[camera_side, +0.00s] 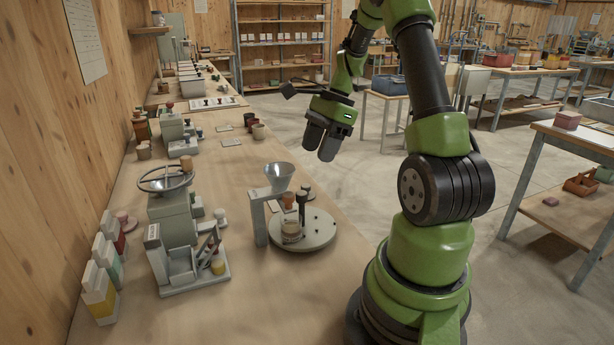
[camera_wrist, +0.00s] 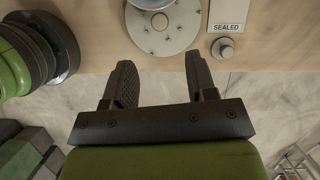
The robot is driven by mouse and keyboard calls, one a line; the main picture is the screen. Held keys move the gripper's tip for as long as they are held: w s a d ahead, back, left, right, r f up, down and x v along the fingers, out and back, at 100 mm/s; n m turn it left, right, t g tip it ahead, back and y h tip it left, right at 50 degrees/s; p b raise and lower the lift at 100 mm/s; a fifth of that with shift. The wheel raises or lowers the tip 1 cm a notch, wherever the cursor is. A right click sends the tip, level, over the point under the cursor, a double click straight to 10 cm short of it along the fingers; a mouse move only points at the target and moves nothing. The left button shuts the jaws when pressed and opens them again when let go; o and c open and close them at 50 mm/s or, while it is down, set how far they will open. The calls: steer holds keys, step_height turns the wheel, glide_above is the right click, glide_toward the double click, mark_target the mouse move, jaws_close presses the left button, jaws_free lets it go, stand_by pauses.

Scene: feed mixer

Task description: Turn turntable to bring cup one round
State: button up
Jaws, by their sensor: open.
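The turntable (camera_side: 321,236) is a round light-grey disc on the wooden bench in the side view, with small dark marks on its top. A dark post rises beside this cup. I cannot read which cup is cup one. In the wrist view the turntable (camera_wrist: 180,38) shows at the top centre, cut off by the frame edge. My gripper (camera_wrist: 158,75) is open and empty, apart from the disc. In the side view my gripper (camera_side: 319,153) hangs above and beyond the turntable.
A grey machine with a handwheel (camera_side: 166,179) stands left of the turntable. Several colour-banded boxes (camera_side: 100,291) line the wall side. A plate marked SEALED (camera_wrist: 229,19) and a round knob (camera_wrist: 222,47) lie right of the disc. The bench front is clear.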

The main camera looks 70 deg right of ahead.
mark_target(303, 192)
steer(key=a+f, duration=0.1)
steer(key=f, duration=0.2)
steer(key=w+a+f+m, duration=0.1)
steer(key=f, duration=0.2)
steer(key=w+f+m, duration=0.1)
steer(key=f, duration=0.2)
steer(key=shift+a+t, duration=0.3)
steer(key=shift+a, duration=0.1)
jaws_close()
